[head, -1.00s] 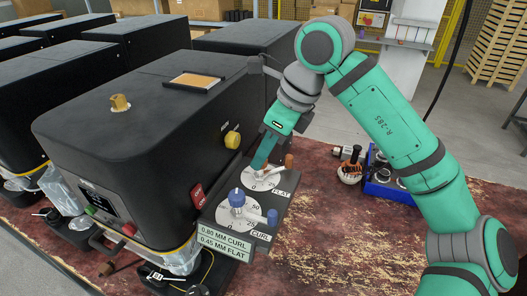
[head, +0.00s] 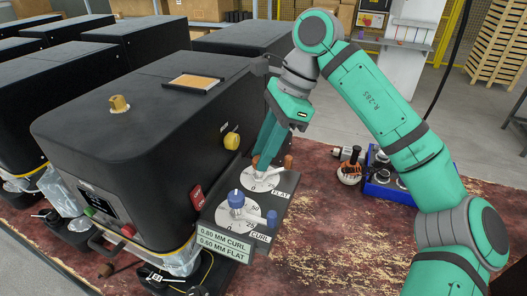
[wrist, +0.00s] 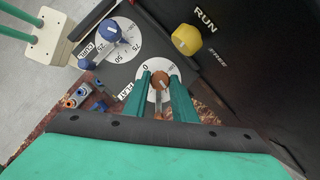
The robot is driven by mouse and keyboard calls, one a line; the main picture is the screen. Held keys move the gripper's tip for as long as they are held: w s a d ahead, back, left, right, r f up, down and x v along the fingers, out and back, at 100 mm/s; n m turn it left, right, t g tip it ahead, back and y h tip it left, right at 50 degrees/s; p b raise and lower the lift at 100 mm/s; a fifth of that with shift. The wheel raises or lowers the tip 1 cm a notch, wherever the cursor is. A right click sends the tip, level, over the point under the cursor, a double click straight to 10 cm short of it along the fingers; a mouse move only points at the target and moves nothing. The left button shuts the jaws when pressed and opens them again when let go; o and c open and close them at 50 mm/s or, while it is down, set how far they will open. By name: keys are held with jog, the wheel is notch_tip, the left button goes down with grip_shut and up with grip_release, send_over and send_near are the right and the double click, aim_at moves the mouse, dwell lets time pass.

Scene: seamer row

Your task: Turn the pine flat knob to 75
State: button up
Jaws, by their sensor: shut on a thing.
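The pine flat knob is the brown knob on the white FLAT dial (head: 254,185). In the wrist view the brown knob (wrist: 160,80) sits between my two green fingers, with a pale lever below it. My gripper (head: 265,172) comes down on the FLAT dial and is shut on the knob. In the head view my fingers hide most of the knob and the dial's numbers, so its pointer reading cannot be told. The display plate (head: 222,247) reads 0.80 MM CURL and 0.60 MM FLAT.
The blue CURL knob (head: 236,198) with its blue-ended lever stands just in front.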

jog(key=n+g, duration=0.1)
jog(key=n, duration=0.2)
jog(key=n+g+h, duration=0.1)
jog(key=n, duration=0.1)
jog(key=shift+w+a+n, duration=0.15)
jog(key=shift+a+n, duration=0.05)
jog(key=shift+n, duration=0.2)
dwell(0.4)
jog(key=o, duration=1)
jog(key=shift+o, duration=0.2)
jog(key=shift+w+d+r, duration=0.2)
jog(key=shift+d+r, duration=0.05)
jog(key=shift+r, duration=0.35)
jog(key=v, duration=0.9)
jog(key=shift+r, duration=0.25)
jog(key=shift+w+a, duration=0.1)
